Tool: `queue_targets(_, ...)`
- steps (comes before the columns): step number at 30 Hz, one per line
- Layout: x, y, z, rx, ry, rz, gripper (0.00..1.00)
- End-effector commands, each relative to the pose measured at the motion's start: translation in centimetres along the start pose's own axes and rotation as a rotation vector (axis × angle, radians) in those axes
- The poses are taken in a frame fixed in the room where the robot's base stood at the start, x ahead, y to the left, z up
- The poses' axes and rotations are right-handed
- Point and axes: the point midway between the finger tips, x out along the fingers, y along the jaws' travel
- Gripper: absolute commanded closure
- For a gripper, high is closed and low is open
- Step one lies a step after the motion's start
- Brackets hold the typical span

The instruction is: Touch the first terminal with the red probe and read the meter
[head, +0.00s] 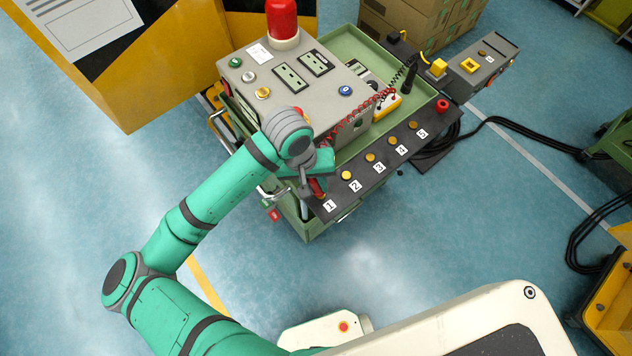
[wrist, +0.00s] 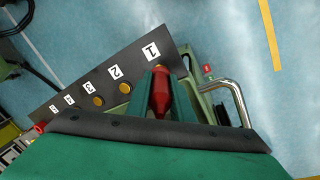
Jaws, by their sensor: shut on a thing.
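My gripper (head: 316,188) is at the near left end of the black terminal strip (head: 352,205). In the wrist view my gripper (wrist: 161,75) is shut on the red probe (wrist: 161,92), with a finger on each side. The probe's front end points at the label 1 (wrist: 150,50). The first terminal is hidden behind the probe and fingers, so I cannot tell whether they touch. Brass terminals 2 (wrist: 125,87) and 3 (wrist: 98,100) show beside it. The yellow meter (head: 386,103) lies in the green cart's tray; its reading is not legible.
A grey control box (head: 290,80) with a red beacon (head: 282,18) stands on the green cart (head: 372,45). A coiled red lead (head: 362,112) crosses its near right side. A red knob (head: 442,105) sits at the strip's far end. Open floor lies in front.

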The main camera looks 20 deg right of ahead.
Motion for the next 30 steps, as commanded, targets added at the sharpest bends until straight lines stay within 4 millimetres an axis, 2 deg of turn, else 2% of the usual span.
queue_targets(30,0.67,-0.15,0.02,0.000,0.000,0.000,1.00)
